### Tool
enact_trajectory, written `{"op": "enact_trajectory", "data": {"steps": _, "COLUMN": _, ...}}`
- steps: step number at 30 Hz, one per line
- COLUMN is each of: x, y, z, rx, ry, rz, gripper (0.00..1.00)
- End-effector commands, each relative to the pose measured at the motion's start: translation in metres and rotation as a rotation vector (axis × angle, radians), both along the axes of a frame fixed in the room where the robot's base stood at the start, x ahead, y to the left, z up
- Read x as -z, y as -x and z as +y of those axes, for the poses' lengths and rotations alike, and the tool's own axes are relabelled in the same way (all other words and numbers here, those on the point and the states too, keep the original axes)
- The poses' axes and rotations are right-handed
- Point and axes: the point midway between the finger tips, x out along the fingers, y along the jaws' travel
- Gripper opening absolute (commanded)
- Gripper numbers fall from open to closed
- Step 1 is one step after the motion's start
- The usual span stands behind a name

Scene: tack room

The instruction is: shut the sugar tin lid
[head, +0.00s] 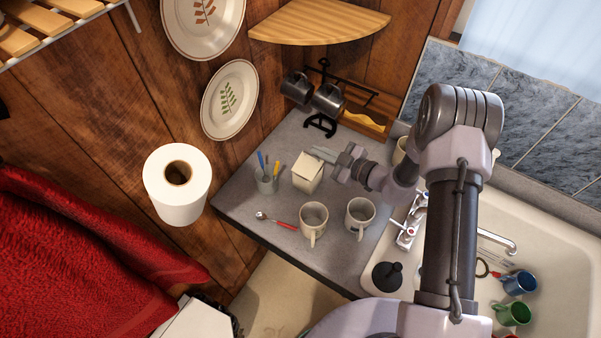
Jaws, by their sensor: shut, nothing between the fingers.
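The sugar tin looks to be the small cream box (307,173) on the grey counter, near the wall. Its top shows as a pale, flat, slightly tilted face; I cannot tell for sure whether the lid is fully down. My gripper (324,154) is shut and empty, at the upper right edge of the box top. Its fingertips are at or just above the lid; I cannot tell whether they touch it. My arm reaches in from the right.
A cup with pens (267,181) stands close left of the box. A black rack with dark mugs (327,98) stands behind. A sink (560,240) is at right.

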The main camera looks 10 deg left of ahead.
Motion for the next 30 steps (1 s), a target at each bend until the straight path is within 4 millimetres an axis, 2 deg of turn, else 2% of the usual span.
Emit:
{"op": "enact_trajectory", "data": {"steps": 10, "x": 0.016, "y": -0.005, "z": -0.003, "rx": 0.001, "ry": -0.001, "rz": 0.000, "gripper": 0.00}}
{"op": "enact_trajectory", "data": {"steps": 30, "x": 0.017, "y": -0.006, "z": -0.003, "rx": 0.001, "ry": 0.000, "rz": 0.000, "gripper": 0.00}}
